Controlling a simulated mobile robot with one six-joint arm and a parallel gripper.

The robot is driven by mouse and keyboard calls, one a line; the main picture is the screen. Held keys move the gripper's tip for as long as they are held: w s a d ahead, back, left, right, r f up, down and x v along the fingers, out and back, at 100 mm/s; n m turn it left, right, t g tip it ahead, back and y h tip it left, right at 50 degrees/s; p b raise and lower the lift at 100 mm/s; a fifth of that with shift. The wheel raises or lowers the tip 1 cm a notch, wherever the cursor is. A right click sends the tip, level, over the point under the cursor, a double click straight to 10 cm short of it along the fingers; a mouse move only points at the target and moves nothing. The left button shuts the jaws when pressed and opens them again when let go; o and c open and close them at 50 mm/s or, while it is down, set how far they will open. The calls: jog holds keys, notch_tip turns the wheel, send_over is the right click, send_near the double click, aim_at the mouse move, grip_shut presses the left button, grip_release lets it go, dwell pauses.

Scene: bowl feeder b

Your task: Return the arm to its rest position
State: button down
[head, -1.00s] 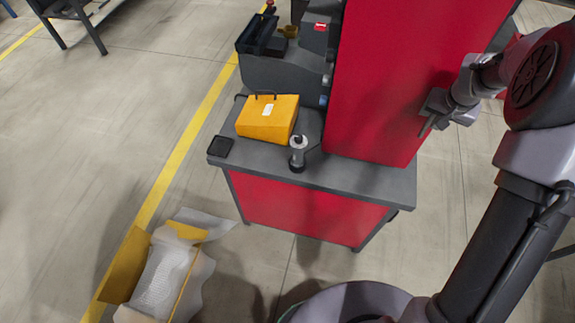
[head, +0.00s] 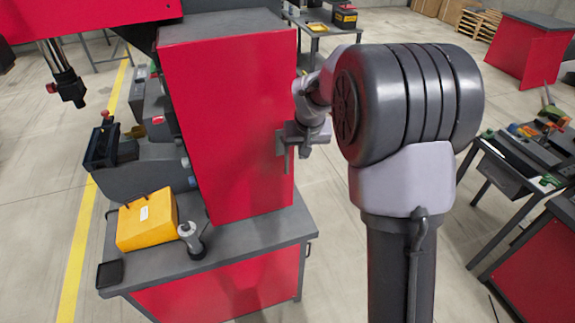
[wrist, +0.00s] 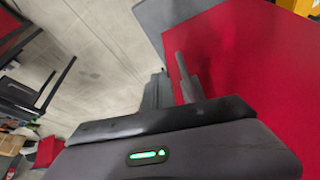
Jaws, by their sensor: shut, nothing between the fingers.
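My gripper (head: 284,163) is at the end of my raised arm, beside the right side of the tall red cabinet (head: 235,120). In the wrist view my gripper (wrist: 172,75) shows its two dark fingers close together with nothing between them. The red cabinet face (wrist: 250,65) fills the right of the wrist view, close to the fingers. I cannot tell whether they touch it.
The cabinet stands on a grey-topped bench (head: 225,246) with a yellow box (head: 147,222), a grey-and-black tool (head: 192,241) and a black pad (head: 110,273). A cluttered workbench (head: 530,150) stands at right. Open floor (head: 335,215) lies between.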

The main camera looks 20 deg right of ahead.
jog(key=s+a+r+m+y+b, duration=0.1)
jog(key=s+a+b, duration=0.35)
jog(key=s, duration=0.35)
jog(key=s+a+r+b, duration=0.1)
jog(key=s+a+b, duration=0.2)
jog(key=s+b, duration=0.4)
jog(key=s+a+f+y+b, duration=0.1)
jog(key=s+a+f+b, duration=0.2)
jog(key=s, duration=0.5)
jog(key=s+a+f+m+t+y+b, duration=0.1)
jog(key=s+a+f+b, duration=0.2)
jog(key=s, duration=0.6)
notch_tip(320, 180, down, 2)
jog(key=shift+s, duration=0.15)
